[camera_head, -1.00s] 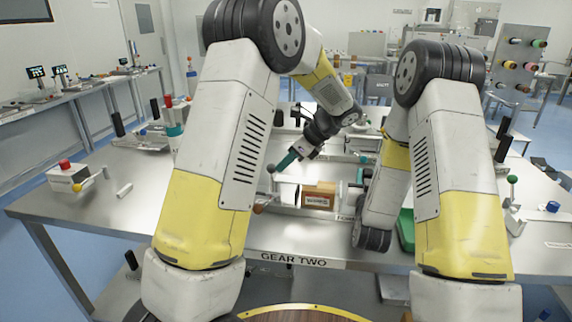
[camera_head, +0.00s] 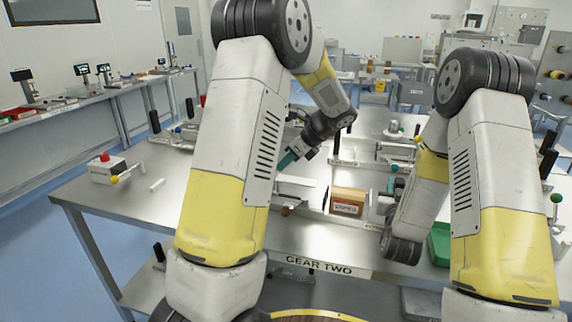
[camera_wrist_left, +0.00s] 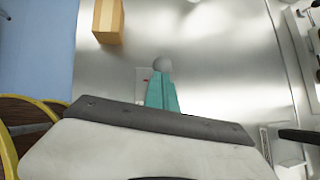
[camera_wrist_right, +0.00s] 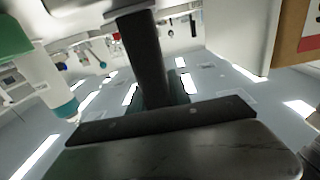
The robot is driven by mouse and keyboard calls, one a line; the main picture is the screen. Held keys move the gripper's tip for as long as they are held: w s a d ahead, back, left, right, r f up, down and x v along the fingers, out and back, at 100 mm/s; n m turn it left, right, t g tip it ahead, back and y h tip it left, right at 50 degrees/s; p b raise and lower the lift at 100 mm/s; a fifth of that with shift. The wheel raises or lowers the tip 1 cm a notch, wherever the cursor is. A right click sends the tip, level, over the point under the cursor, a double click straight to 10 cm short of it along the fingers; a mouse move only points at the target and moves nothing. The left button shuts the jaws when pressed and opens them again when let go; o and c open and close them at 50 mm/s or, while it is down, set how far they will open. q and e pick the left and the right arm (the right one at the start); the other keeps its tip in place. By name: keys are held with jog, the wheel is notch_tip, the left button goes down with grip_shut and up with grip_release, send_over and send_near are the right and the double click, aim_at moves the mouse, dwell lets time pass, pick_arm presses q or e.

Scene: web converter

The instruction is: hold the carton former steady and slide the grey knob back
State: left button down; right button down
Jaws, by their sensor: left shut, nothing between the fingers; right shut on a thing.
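The carton former stands at the middle of the steel table, with a white plate (camera_head: 297,187) beside a brown carton (camera_head: 347,200). The carton also shows in the left wrist view (camera_wrist_left: 107,20). In the head view my left gripper (camera_head: 289,158) is partly behind my own arm, and the knob is hidden there. My right gripper (camera_wrist_right: 160,95) is shut on a dark upright bar (camera_wrist_right: 142,50); its fingers are mostly hidden.
A white box with a red button (camera_head: 107,168) and a small white cylinder (camera_head: 157,185) lie at the table's left. A green bin (camera_head: 440,243) is at the right.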

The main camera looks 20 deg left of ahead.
aim_at(296, 183)
pick_arm(q)
jog(key=d, duration=0.1)
jog(key=d+r, duration=0.1)
jog(key=s+d, duration=0.1)
jog(key=d, duration=0.1)
jog(key=shift+r, duration=0.15)
pick_arm(e)
jog(key=shift+s+d+f, duration=0.1)
jog(key=shift+s+f, duration=0.05)
jog(key=shift+f, duration=0.5)
pick_arm(q)
jog(key=v, duration=0.9)
jog(key=shift+d+r, duration=0.15)
jog(key=shift+d, duration=0.1)
pick_arm(e)
jog(key=shift+r, duration=0.35)
jog(key=c, duration=1.1)
grip_release()
jog(key=shift+r, duration=0.15)
jog(key=shift+r, duration=0.15)
jog(key=shift+r, duration=0.3)
notch_tip(296, 183, up, 9)
jog(key=shift+r, duration=0.1)
